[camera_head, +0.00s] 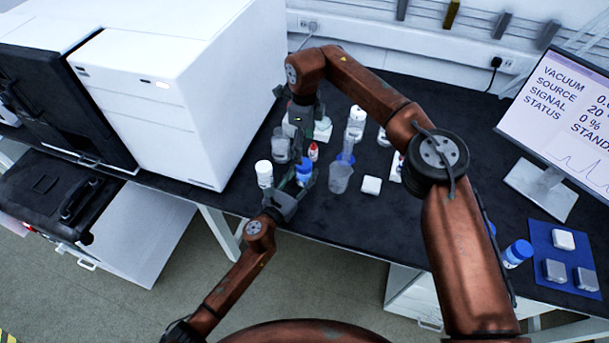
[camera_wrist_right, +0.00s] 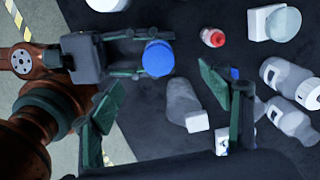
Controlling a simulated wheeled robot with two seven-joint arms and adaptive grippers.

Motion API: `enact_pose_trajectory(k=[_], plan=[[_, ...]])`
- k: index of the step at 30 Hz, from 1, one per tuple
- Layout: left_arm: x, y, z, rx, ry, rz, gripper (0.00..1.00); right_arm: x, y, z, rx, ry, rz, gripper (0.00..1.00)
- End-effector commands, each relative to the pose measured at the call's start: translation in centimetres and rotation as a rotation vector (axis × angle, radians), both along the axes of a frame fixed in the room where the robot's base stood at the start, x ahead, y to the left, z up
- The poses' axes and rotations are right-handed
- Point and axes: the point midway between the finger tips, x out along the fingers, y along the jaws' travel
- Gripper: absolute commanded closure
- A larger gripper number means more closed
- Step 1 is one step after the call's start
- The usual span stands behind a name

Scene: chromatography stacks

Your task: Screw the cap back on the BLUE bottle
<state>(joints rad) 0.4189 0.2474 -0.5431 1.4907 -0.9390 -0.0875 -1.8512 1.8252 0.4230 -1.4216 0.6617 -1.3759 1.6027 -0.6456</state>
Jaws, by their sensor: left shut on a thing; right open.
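The blue-topped bottle (camera_head: 304,171) stands at the table's front edge between the fingers of my left gripper (camera_head: 298,184), which is shut on it. In the right wrist view its round blue top (camera_wrist_right: 158,58) shows from above, with my left gripper (camera_wrist_right: 138,54) around it from the left. I cannot tell whether that top is a separate cap. My right gripper (camera_head: 301,118) is open behind the bottle; in its wrist view the fingers (camera_wrist_right: 163,80) are spread wide, with nothing held between them.
Another blue-capped bottle (camera_head: 518,252) stands near a blue mat (camera_head: 577,243) at right. The dark table (camera_head: 345,228) is bare in front.

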Motion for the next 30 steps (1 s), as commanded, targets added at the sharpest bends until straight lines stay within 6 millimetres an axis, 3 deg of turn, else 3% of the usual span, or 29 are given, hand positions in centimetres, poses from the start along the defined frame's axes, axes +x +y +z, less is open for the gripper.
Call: enact_pose_trajectory(k=[8, 21, 30], plan=[[0.0, 0.0, 0.1, -0.001, -0.001, 0.000, 1.00, 0.1, 0.0, 1.6, 0.001, -0.001, -0.001, 0.29], [0.0, 0.0, 0.1, -0.001, -0.001, 0.000, 1.00, 0.1, 0.1, 10.1, 0.000, -0.002, -0.002, 0.29], [0.0, 0.0, 0.1, -0.001, -0.001, 0.000, 1.00, 0.1, 0.0, 12.0, 0.000, 0.000, 0.000, 0.29]])
